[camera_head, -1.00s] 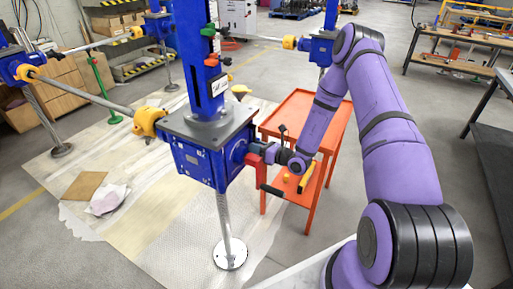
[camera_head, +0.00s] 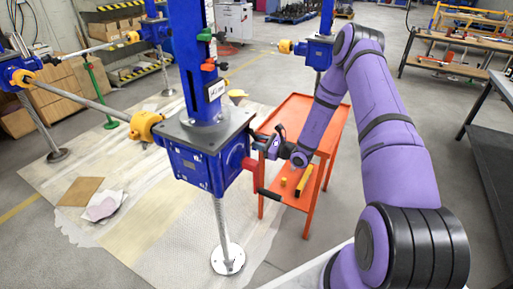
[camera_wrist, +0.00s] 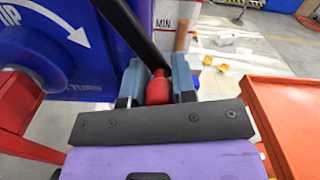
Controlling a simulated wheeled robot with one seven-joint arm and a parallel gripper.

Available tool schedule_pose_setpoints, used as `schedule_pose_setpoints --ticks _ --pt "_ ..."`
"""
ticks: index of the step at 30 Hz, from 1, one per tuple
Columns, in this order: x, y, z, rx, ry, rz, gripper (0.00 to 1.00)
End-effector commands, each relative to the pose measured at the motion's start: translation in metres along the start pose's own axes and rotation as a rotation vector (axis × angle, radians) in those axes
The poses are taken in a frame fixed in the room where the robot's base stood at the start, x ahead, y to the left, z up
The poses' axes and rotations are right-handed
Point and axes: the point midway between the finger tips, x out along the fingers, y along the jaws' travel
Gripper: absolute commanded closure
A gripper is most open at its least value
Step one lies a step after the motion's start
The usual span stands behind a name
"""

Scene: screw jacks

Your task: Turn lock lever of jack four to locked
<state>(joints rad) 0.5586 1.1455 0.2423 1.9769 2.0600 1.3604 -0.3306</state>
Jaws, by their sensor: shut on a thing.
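The nearest screw jack (camera_head: 196,166) has a blue gearbox on a threaded leg; I cannot read its number. A red hub (camera_head: 250,164) and a black crank grip (camera_head: 269,194) stick out on its right side. My gripper (camera_head: 268,142) is at that right side, just above the red hub. In the wrist view, my gripper (camera_wrist: 159,84) is shut on the red knob (camera_wrist: 158,88) of a black lever (camera_wrist: 132,32), one grey-blue finger on each side. The lever slants up to the left across the blue housing (camera_wrist: 45,42), which bears a white curved arrow and partly cut-off lettering. The lever's pivot is hidden.
An orange cart (camera_head: 325,110) stands right behind my gripper and close to it; its edge fills the right of the wrist view. A red crank arm (camera_wrist: 30,148) lies at lower left there. Other blue jacks (camera_head: 318,52) stand farther back.

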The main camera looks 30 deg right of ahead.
Motion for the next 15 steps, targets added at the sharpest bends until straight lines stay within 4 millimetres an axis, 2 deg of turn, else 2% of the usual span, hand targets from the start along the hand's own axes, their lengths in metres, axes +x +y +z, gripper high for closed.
schedule_pose_setpoints --ticks 1,15 --pt "0.000 -0.008 0.003 -0.048 -0.002 -0.008 1.00" --pt "0.000 -0.041 0.025 -0.495 -0.002 -0.007 1.00"
